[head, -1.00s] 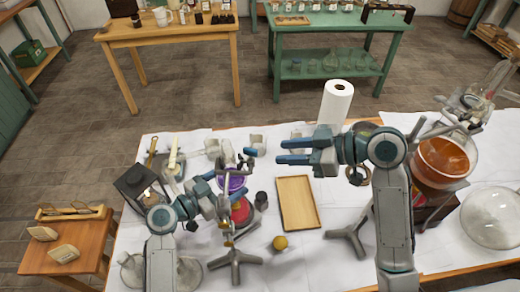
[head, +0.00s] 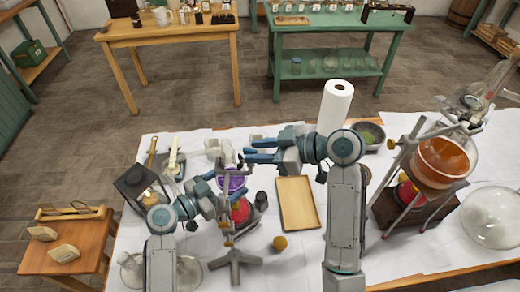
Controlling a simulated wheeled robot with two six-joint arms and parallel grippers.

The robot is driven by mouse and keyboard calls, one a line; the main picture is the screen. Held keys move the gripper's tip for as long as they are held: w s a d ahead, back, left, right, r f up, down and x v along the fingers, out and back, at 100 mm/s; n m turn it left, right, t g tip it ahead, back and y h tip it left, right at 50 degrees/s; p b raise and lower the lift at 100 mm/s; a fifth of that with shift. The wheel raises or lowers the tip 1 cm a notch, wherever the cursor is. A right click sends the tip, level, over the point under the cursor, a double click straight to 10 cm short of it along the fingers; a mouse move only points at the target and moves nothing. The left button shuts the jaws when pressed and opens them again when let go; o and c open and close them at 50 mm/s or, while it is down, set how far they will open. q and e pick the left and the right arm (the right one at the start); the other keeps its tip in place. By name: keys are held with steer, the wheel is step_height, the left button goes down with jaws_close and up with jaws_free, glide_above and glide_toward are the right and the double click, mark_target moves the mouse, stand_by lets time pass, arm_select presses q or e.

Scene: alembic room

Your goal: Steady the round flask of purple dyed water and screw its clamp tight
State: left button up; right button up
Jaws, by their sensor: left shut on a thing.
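The round flask of purple water (head: 233,182) sits at the left part of the white-covered table, held by a stand (head: 235,258) with a tripod foot. My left gripper (head: 221,185) is shut on the flask from its left side; arm and stand parts hide much of the contact. The clamp (head: 238,166) reaches up beside the flask's neck. Its screw end is close to my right gripper (head: 250,150), whose fingers are apart and point left. I cannot tell whether they touch the screw. A red round thing (head: 241,210) shows below the flask.
A wooden tray (head: 298,203) and a yellow ball (head: 280,242) lie right of the stand. A paper towel roll (head: 335,106) stands at the back edge. A large orange flask (head: 442,160) and a clear round flask (head: 492,217) are at the right. A dark lantern (head: 137,187) stands left.

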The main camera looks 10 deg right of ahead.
jaws_close()
steer(key=shift+s+a+m+t+h, duration=0.15)
steer(key=shift+m+t+h, duration=0.35)
steer(key=shift+m+t, duration=0.3)
jaws_free()
steer(key=v, duration=1.2)
